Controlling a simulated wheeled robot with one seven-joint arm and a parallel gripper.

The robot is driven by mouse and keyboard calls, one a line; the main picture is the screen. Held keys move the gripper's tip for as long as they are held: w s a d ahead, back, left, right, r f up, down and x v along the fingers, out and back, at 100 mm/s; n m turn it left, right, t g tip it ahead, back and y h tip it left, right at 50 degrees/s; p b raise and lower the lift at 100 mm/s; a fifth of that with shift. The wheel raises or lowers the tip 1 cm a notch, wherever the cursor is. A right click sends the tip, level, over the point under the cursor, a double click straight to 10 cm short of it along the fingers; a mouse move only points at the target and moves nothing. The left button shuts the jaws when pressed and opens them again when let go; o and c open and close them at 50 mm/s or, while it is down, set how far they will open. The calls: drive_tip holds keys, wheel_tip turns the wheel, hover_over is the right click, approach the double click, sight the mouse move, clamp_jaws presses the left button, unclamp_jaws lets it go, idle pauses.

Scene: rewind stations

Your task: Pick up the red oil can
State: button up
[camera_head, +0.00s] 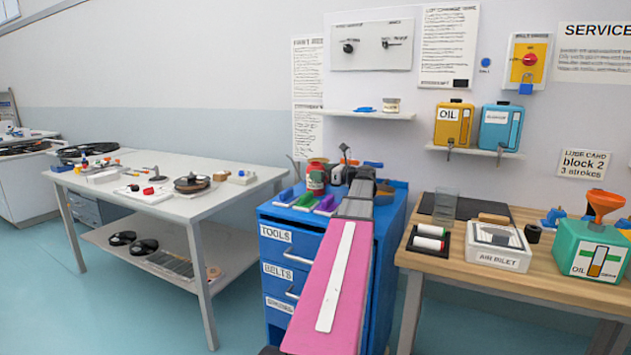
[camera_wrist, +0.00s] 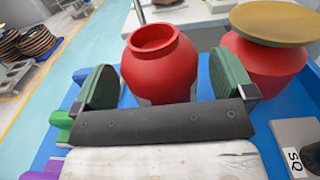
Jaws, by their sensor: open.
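A round red vessel (camera_wrist: 160,65) with an open rim stands between my fingers in the wrist view; its lower part is hidden behind my gripper. A second red vessel (camera_wrist: 272,68) with a flat tan lid (camera_wrist: 275,22) stands to its right. No label or spout shows on either there, so I cannot tell which is the oil can. In the head view a red-topped can (camera_head: 316,176) stands on the blue cabinet. My gripper (camera_wrist: 165,92) is open, one green finger pad either side of the first vessel. I cannot tell if they touch it.
The blue cabinet (camera_head: 276,270) carries green and purple blocks (camera_head: 325,203) and other small items close by. A white table (camera_head: 130,172) with reels stands left. A wooden bench (camera_head: 465,265) with a green oil container (camera_head: 590,252) stands right. Floor shows between table and cabinet.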

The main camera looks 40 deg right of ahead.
drive_tip(key=shift+x, duration=1.05)
drive_tip(key=c, duration=1.1)
drive_tip(key=shift+c, duration=0.2)
drive_tip(key=shift+r, duration=0.15)
